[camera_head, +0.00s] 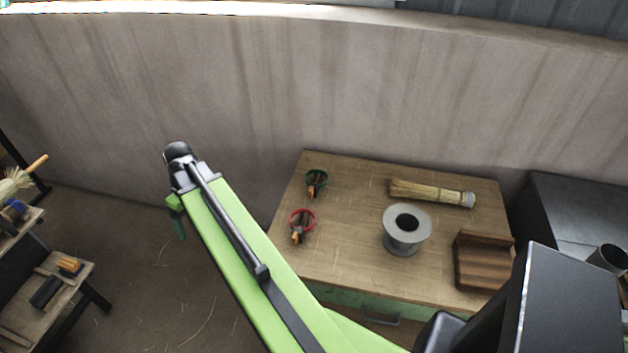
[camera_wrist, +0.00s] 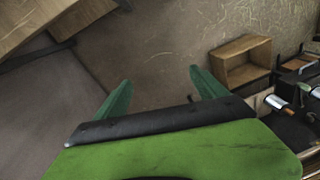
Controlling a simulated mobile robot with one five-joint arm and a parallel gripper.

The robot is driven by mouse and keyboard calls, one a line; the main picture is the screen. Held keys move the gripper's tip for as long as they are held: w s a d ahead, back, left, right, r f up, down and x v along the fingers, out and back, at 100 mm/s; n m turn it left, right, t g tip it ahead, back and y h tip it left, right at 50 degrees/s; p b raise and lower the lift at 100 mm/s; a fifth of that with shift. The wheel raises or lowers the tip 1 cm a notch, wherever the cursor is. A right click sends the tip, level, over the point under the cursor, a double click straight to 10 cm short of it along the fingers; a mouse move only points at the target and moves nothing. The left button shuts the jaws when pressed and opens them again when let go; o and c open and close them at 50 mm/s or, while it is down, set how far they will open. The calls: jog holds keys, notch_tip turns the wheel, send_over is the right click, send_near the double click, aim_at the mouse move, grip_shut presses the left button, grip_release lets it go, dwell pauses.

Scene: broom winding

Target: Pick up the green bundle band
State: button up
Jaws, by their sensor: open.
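The green bundle band (camera_head: 317,175) is a small dark green ring at the back left of the wooden workbench in the head view. A small orange-tipped piece shows at its lower side. My gripper (camera_wrist: 161,92) is open and empty in the wrist view, its two green fingers apart. In the head view my arm reaches up to the left, and a green finger (camera_head: 180,228) hangs beside the bench's left side, over the floor and apart from the band. The band is not seen in the wrist view.
The workbench (camera_head: 345,262) also holds a red ring (camera_head: 302,216) in front of the green one, a grey spool (camera_head: 407,222), a straw bundle (camera_head: 432,193) and a wooden holder (camera_head: 482,260). A wall stands behind. A low tool table (camera_head: 62,300) is at left.

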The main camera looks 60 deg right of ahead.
jog(key=s+d+r+t+p, duration=0.1)
jog(key=s+d, duration=0.1)
jog(key=d, duration=0.6)
jog(key=s+d+r+p, duration=0.1)
jog(key=s+d+r, duration=0.1)
jog(key=d, duration=0.7)
jog(key=s+d+r+n+t+p, duration=0.2)
jog(key=s+d+r+t, duration=0.1)
jog(key=s+d, duration=1.9)
jog(key=b+x, duration=0.3)
jog(key=x, duration=0.1)
jog(key=w+d+b+x, duration=0.1)
jog(key=b+x, duration=0.7)
jog(key=shift+w+d+r, duration=0.1)
jog(key=shift+w+d, duration=0.1)
jog(key=shift+w, duration=0.15)
jog(key=shift+w+f+b, duration=0.2)
jog(key=shift+f+b, duration=0.1)
jog(key=shift+b, duration=0.1)
jog(key=shift+r, duration=0.1)
